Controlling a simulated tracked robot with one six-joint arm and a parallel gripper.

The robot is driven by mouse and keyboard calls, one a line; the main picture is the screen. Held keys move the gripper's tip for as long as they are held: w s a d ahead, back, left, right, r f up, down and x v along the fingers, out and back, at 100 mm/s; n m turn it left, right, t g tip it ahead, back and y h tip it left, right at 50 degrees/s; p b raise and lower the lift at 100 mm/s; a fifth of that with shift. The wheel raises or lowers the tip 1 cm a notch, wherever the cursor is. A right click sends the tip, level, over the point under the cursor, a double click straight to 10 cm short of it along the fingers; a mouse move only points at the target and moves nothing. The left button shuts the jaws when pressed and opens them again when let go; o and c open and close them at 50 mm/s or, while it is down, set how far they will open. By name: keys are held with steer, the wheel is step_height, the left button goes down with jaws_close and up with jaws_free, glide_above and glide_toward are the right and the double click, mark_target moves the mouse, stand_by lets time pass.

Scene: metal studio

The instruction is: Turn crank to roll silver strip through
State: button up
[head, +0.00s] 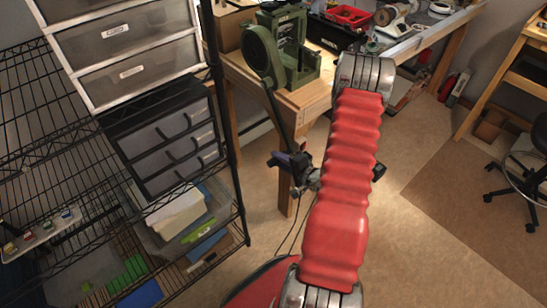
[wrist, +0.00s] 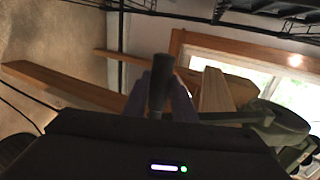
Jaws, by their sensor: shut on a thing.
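The green rolling mill (head: 295,62) stands on the corner of the wooden bench. Its round green wheel (head: 260,52) faces the left side, and the dark crank arm (head: 274,108) hangs down from it, below the bench top. My gripper (head: 287,161) is at the crank's lower end, beside the bench leg. In the wrist view the dark crank handle (wrist: 159,88) sits between my two fingers, and my gripper (wrist: 160,95) is shut on it. The green mill also shows in the wrist view (wrist: 278,128). I cannot make out the silver strip in either view.
A black wire rack (head: 228,120) with drawers stands close on the left. A wooden bench leg (head: 286,195) is right beside my gripper. A red tray (head: 349,16) and other tools lie farther back on the bench. Open floor (head: 420,225) is on the right.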

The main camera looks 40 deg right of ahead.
steer(key=shift+s, duration=0.3)
